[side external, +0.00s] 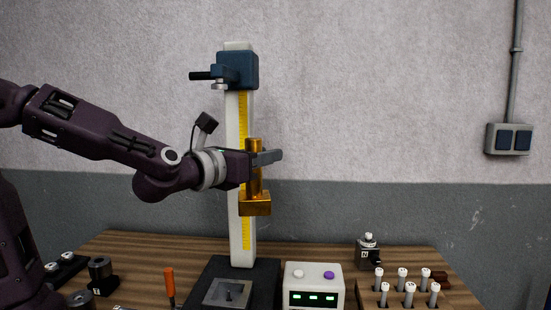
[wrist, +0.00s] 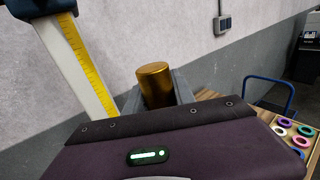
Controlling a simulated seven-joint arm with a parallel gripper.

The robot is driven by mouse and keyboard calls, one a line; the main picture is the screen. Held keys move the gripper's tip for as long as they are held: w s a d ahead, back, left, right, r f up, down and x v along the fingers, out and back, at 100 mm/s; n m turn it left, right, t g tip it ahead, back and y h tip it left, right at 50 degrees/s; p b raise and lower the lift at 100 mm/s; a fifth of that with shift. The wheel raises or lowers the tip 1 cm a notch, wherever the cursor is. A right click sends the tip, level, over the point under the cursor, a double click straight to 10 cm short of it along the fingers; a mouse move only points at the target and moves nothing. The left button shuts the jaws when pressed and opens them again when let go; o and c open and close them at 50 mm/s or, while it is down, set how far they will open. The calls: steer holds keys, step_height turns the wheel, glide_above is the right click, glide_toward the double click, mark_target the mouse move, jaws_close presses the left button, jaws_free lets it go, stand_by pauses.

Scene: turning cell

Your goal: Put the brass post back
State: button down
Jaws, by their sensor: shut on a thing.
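The brass post (side external: 255,204) has a round shaft and a wider square base, and it hangs upright in the air in the side view. My gripper (side external: 262,158) is shut on its shaft, with the base below the fingers. In the wrist view the round top of the brass post (wrist: 154,84) stands between the two grey fingers of my gripper (wrist: 157,92). The post is in front of a white column with a yellow scale (side external: 243,120), well above the table. I cannot tell which spot on the table is the post's own place.
The column rises from a dark base with a grey plate (side external: 229,293). A dark blue head (side external: 237,70) sits high on the column. A white box with green lights (side external: 314,287), an orange-handled tool (side external: 170,284) and a rack of white-topped pegs (side external: 400,298) stand on the wooden table.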

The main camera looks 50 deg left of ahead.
steer(key=s+a+f+n+g+y, duration=0.25)
steer(key=a+n+g+y, duration=0.3)
steer(key=a, duration=0.45)
steer(key=s+a+f+n+g+y, duration=0.2)
steer(key=s+a+n+g+y, duration=0.3)
steer(key=a, duration=0.5)
steer(key=s+a+f+n+g+y, duration=0.25)
steer(key=a+n+g+y, duration=0.2)
steer(key=a+g, duration=0.4)
steer(key=s+a+f+n+g+h, duration=0.55)
steer(key=s+f+n+g, duration=0.3)
steer(key=s+g, duration=0.2)
steer(key=s+d+f+n+g+h, duration=0.1)
steer(key=d+f+n+g+h, duration=0.1)
steer(key=f, duration=0.5)
steer(key=s+d+f+n+g+h, duration=0.2)
steer(key=f+n+h, duration=0.1)
steer(key=f, duration=0.5)
steer(key=shift+g+h, duration=0.35)
steer(key=shift+h, duration=0.5)
steer(key=shift+f+n, duration=0.25)
steer(key=shift+f, duration=0.4)
